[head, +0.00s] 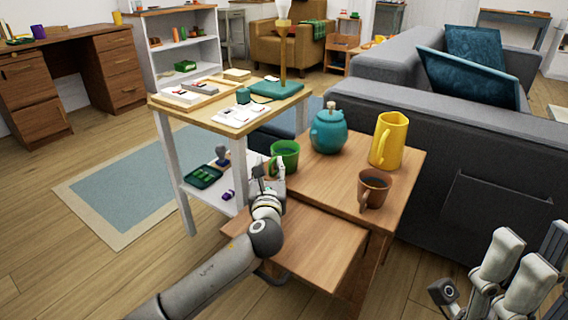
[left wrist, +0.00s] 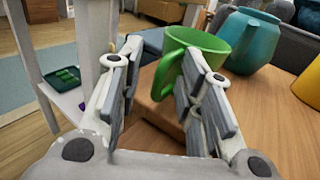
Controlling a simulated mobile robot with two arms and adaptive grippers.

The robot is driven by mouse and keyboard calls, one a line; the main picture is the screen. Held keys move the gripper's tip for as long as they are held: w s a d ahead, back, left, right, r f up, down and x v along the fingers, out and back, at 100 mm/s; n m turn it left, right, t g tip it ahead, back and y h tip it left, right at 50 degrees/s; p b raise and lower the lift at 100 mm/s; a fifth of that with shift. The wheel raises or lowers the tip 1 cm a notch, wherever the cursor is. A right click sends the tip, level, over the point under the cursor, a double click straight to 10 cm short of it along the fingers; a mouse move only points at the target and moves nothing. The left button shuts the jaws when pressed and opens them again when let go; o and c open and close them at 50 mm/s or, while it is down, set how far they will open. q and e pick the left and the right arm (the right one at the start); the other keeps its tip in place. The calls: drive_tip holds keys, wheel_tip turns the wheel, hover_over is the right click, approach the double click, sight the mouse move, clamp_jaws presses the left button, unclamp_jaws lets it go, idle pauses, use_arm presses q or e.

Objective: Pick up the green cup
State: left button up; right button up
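The green cup (head: 287,153) stands upright near the left corner of the wooden side table (head: 325,185), its handle towards my left gripper (head: 268,172). In the left wrist view the left gripper (left wrist: 155,80) is open, its two fingers apart. The green cup (left wrist: 210,45) shows behind the right-hand finger, which hides part of its body. The handle (left wrist: 170,72) shows in the gap between the fingers; I cannot tell whether a finger touches the cup. My right gripper (head: 515,275) is partly in view at the bottom right corner, away from the table.
A teal teapot (head: 328,132) stands just right of the green cup. A yellow pitcher (head: 389,140) and a brown mug (head: 374,188) stand further right. A taller white table (head: 225,125) is to the left, with a lamp and trays. A grey sofa (head: 470,190) borders the right side.

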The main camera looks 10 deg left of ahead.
use_arm(q)
drive_tip(key=shift+c, duration=0.4)
clamp_jaws()
drive_tip(key=shift+r, duration=0.25)
